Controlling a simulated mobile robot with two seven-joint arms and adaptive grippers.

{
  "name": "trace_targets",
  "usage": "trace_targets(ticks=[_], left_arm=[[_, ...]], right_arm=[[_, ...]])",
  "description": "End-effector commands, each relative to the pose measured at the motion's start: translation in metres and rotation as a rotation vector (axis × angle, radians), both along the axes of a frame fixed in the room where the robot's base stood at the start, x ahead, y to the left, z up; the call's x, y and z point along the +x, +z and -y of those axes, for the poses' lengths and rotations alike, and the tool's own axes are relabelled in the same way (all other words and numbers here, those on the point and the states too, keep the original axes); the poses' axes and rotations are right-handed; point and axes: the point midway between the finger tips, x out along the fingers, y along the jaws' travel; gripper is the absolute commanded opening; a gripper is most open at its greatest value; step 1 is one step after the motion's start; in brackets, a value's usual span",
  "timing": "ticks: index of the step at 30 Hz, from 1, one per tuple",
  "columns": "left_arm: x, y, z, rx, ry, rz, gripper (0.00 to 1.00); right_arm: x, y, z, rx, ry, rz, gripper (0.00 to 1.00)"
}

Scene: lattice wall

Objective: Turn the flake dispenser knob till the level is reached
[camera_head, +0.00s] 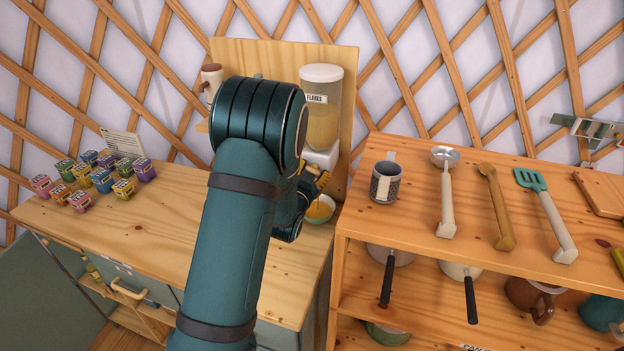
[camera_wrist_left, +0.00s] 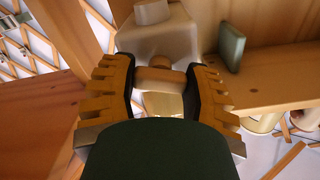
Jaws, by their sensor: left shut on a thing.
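The flake dispenser (camera_head: 323,120) stands against a wooden backboard in the head view. It has a clear container with yellowish flakes, a "FLAKES" label and a white lower body. A bowl (camera_head: 320,209) with yellow contents sits below it, partly hidden by my arm. My left gripper (camera_head: 314,185) is at the dispenser's lower front, mostly hidden behind my arm. In the left wrist view its yellow-ridged fingers are shut on the tan knob (camera_wrist_left: 160,79), one on each side. The pale dispenser body (camera_wrist_left: 158,40) is just beyond. The level in the bowl cannot be judged. My right gripper is out of view.
Several small coloured boxes (camera_head: 101,178) and a card (camera_head: 122,143) stand on the left counter (camera_head: 155,230). On the right shelf are a grey mug (camera_head: 385,184), a ladle (camera_head: 446,190), a wooden spoon (camera_head: 496,205) and a green spatula (camera_head: 545,212). Pans hang below.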

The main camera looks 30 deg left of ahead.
Motion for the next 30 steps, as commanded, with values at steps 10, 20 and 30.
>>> trace_targets(ticks=[10,20,30], left_arm=[[0.0,-0.002,0.0,0.32,0.0,-0.075,0.14],[0.0,-0.002,0.0,0.627,0.001,-0.149,0.14],[0.0,-0.001,0.001,0.923,0.0,-0.22,0.14]], right_arm=[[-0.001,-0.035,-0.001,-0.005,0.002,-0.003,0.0],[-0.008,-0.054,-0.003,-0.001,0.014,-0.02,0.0],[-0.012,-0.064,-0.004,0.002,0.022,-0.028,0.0]])
